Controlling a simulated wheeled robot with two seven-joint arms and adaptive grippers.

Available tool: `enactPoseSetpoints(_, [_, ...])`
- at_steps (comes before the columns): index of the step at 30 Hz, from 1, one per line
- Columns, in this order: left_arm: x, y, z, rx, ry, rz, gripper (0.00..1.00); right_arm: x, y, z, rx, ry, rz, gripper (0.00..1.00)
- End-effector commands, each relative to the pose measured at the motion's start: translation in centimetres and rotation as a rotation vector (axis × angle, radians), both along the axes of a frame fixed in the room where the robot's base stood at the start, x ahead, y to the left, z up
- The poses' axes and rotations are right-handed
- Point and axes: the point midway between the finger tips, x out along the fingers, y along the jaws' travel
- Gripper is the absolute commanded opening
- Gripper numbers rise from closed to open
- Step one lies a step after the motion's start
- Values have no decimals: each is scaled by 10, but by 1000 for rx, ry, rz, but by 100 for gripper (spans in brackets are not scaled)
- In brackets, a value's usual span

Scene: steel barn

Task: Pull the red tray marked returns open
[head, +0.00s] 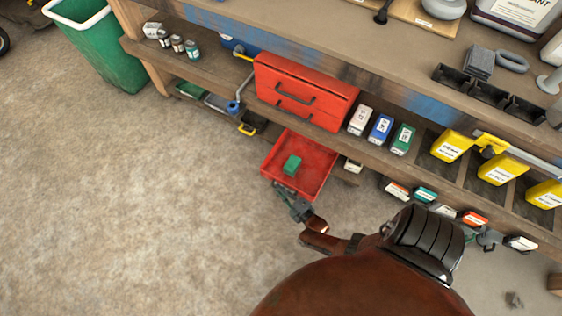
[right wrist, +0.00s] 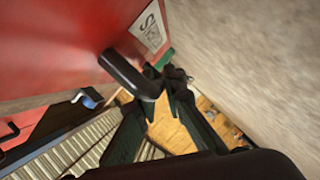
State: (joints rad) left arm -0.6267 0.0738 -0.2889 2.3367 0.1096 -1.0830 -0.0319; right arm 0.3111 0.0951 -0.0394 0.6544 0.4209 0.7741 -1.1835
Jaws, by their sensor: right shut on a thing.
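The red tray (head: 318,170) juts out below the shelf, under a red cabinet, with a green box (head: 292,165) lying inside it. In the right wrist view, the tray's red front (right wrist: 60,45) carries a dark handle (right wrist: 128,72) and a white label (right wrist: 150,30), of which only part of the lettering shows. My right gripper (head: 284,191) is at the tray's near edge. In the right wrist view, its fingers (right wrist: 165,80) are shut on the handle's end. My left gripper is in neither view.
The red cabinet (head: 305,85) with handled drawers stands on the lower shelf above the tray. Small labelled boxes (head: 380,128) and yellow bins (head: 452,146) are to its right. A green waste bin (head: 105,50) stands at upper left. The concrete floor (head: 130,210) is clear.

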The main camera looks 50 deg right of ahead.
Motion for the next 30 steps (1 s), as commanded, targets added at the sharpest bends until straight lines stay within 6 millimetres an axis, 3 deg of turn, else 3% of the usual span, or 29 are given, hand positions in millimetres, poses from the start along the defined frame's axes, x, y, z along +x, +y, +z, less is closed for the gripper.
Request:
enactPoseSetpoints(5, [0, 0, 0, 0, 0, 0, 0, -1, 0, -1, 0, 1, 0, 0])
enactPoseSetpoints(6, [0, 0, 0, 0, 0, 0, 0, -1, 0, -1, 0, 1, 0, 10])
enactPoseSetpoints(9, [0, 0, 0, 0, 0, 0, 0, -1, 0, -1, 0, 1, 0, 17])
enactPoseSetpoints(19, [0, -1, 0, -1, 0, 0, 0, -3, 0, 0, 0, 1, 0, 17])
enactPoseSetpoints(25, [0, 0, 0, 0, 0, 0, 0, -23, 4, 3, 3, 2, -1, 17])
enactPoseSetpoints(30, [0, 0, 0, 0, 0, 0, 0, -57, 10, 10, 2, 4, -4, 17])
